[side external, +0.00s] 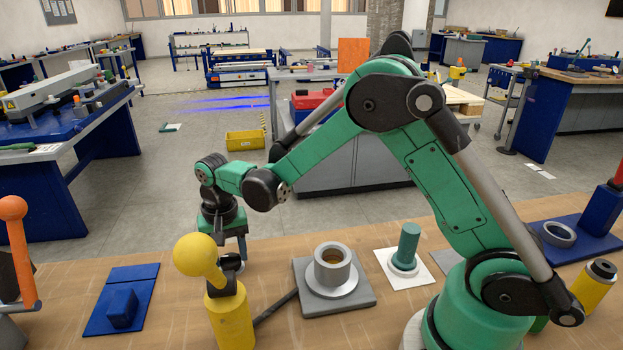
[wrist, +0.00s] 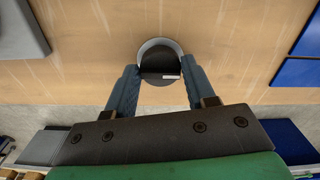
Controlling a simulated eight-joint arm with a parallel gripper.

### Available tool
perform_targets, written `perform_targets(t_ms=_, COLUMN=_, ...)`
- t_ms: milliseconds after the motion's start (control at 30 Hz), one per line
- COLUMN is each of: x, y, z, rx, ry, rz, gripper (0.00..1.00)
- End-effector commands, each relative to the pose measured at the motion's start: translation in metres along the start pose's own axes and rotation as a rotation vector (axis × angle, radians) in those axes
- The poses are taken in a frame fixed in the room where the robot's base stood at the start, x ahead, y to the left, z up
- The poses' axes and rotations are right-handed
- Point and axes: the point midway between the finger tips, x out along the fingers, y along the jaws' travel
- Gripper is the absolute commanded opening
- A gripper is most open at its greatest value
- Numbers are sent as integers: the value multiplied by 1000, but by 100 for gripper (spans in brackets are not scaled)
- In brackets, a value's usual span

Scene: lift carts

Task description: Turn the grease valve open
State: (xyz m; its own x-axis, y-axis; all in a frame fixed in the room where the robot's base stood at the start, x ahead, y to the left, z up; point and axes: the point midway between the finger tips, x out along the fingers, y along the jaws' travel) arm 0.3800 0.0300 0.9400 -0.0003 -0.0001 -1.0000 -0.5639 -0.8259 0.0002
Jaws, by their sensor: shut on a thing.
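My gripper (side external: 236,250) points down over the workbench, just behind the yellow post in the side view. In the wrist view my gripper (wrist: 158,68) has its two blue-grey fingers on either side of a round dark piece (wrist: 155,95) with a pale grey rim, and is shut on it. This piece seems to be the grease valve's knob, but no label shows. In the side view the yellow post (side external: 231,318) with a yellow ball (side external: 195,255) hides most of the gripped piece. A dark bar (side external: 275,309) lies beside the post.
A grey plate with a flanged metal cup (side external: 333,267) stands right of the gripper. Beyond it is a green cylinder (side external: 409,245) on a white plate. A blue plate with a block (side external: 123,308) and an orange-knobbed lever (side external: 17,240) are at left. Bare wood lies between.

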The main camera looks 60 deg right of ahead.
Motion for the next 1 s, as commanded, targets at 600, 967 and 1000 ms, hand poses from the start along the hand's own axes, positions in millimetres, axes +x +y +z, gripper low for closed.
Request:
perform_targets(t_ms=600, x=0, y=0, z=0, rx=5, ry=1, rz=-1, gripper=81)
perform_targets(t_ms=967, x=-19, y=0, z=0, rx=5, ry=1, rz=0, gripper=81)
perform_targets(t_ms=1000, x=-25, y=0, z=0, rx=5, ry=1, rz=0, gripper=81)
